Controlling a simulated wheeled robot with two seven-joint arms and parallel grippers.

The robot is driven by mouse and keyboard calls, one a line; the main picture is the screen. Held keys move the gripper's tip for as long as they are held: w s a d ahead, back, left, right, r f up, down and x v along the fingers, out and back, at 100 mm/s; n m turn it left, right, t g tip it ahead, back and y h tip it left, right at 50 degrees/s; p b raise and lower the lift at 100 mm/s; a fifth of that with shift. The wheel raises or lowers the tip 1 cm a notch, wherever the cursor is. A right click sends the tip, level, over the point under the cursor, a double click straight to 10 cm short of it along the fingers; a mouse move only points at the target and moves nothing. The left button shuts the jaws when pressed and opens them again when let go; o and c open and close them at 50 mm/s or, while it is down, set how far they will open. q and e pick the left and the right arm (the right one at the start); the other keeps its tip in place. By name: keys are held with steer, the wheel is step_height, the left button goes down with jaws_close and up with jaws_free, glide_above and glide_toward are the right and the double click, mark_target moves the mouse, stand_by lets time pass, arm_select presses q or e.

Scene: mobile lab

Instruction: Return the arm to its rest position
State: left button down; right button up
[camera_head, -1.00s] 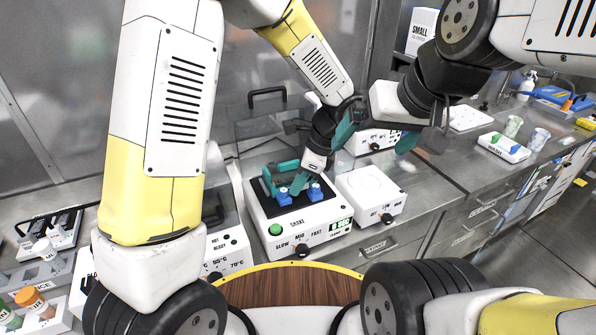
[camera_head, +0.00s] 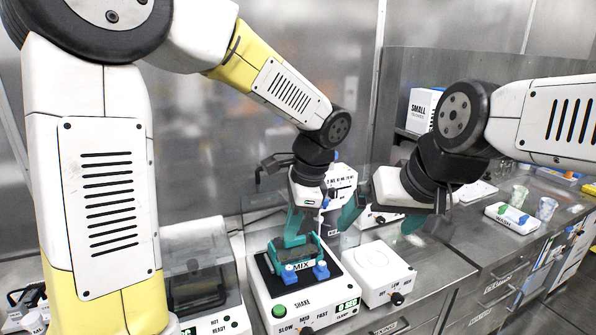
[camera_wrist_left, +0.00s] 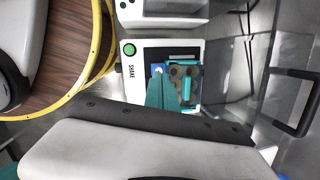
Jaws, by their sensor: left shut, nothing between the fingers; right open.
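My left gripper (camera_head: 294,238) points down over the shaker (camera_head: 340,307) in the head view, its teal fingers shut with nothing between them. In the left wrist view its fingers (camera_wrist_left: 161,92) overlap the teal holder with blue knobs on the shaker; whether they touch it I cannot tell. My left arm is raised and bent, coming in from the left. My right gripper (camera_head: 378,217) is open and empty, above the counter right of the shaker.
A small white device with a dial (camera_head: 380,272) stands right of the shaker. A heating unit with a clear lid (camera_head: 202,270) stands close to its left. A WASH tray (camera_head: 513,218) and cups (camera_head: 546,208) are further right. Wall panels stand behind.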

arm_select(q)
steer(key=s+a+r+n+t+h, duration=0.2)
steer(key=s+a+r+n, duration=0.2)
steer(key=s+a+n, duration=0.1)
steer(key=s+a+r+n+t+h, duration=0.2)
steer(key=s+a+r+n+t, duration=0.1)
steer(key=a+n, duration=0.5)
steer(key=s+r+n, duration=0.1)
steer(key=s+n, duration=0.1)
steer(key=shift+s+a+r+n+h, duration=0.2)
steer(key=shift+s+r+n+h, duration=0.1)
steer(key=shift+r+h, duration=0.1)
